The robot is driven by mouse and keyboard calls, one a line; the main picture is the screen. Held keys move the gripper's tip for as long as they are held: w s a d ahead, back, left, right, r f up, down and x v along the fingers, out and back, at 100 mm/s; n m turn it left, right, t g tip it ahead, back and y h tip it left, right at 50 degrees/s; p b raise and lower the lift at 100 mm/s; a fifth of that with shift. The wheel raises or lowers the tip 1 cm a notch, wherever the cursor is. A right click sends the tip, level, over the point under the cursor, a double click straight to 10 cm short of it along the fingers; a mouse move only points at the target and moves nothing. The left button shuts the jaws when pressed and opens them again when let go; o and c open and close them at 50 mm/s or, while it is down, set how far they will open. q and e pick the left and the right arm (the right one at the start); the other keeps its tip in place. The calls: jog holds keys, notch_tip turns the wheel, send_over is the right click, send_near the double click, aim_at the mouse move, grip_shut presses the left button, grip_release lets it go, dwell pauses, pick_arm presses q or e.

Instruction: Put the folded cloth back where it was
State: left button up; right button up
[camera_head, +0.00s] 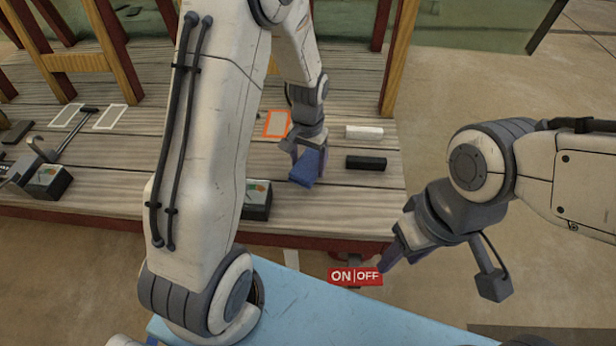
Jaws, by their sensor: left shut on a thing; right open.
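The folded cloth (308,168) is a small blue pad. My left gripper (300,160) is shut on it over the wooden table (330,208). An orange-outlined rectangle (277,124) is marked on the table, up and to the left of the cloth; no cloth lies on it. Whether the cloth touches the tabletop I cannot tell. My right gripper (391,256) is open and empty, off the table's front right corner, close to a red ON|OFF sign (356,276).
A white block (363,131) and a black block (366,163) lie to the right of the cloth. A dark box (257,200) stands near the front edge, partly behind my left arm. White-outlined rectangles (110,117) are at the left. A light blue surface (330,315) is in front.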

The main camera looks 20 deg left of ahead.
aim_at(308, 174)
pick_arm(q)
notch_tip(308, 174, down, 4)
jog(key=b, duration=0.3)
jog(key=shift+f, duration=0.1)
jog(key=o, duration=1)
